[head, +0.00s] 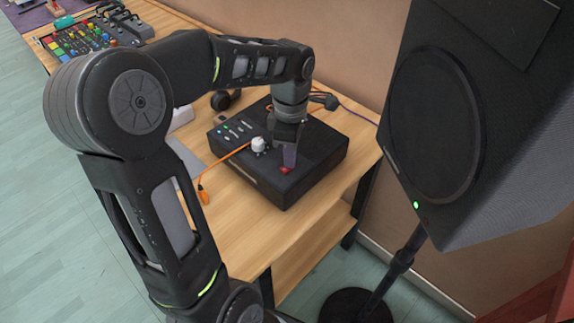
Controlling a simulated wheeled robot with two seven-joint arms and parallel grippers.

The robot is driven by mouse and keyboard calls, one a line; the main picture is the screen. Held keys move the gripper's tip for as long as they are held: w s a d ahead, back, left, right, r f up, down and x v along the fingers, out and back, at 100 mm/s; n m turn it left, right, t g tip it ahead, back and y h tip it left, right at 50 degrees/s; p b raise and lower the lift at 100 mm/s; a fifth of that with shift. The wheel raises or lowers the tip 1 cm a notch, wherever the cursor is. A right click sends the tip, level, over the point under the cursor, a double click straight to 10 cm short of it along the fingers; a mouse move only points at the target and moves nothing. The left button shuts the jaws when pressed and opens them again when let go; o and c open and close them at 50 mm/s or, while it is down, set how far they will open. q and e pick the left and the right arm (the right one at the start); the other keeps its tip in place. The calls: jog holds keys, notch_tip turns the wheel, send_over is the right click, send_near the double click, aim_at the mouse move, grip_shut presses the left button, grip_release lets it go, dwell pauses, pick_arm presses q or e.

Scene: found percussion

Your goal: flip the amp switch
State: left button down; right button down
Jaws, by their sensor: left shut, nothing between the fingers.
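The amp is a black box (268,184) on the wooden table, with a white knob (258,145) and several small coloured controls on its top. A red switch (286,170) sits on its top near the front right edge. My left gripper (289,161) is shut and empty, pointing down with its fingertips at the red switch. The fingers hide part of the switch, so I cannot tell whether they touch it or which way it is set. My right gripper is not in view.
A large black speaker (520,130) with a green light stands on a stand at the right. An orange cable (228,157) runs to the amp. Black headphones (222,101) lie behind it. A mixer with coloured pads (75,40) is at the far left.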

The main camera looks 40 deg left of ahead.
pick_arm(q)
notch_tip(320, 180, up, 7)
jog(key=p, duration=0.4)
jog(key=shift+p, duration=0.4)
jog(key=shift+f, duration=0.1)
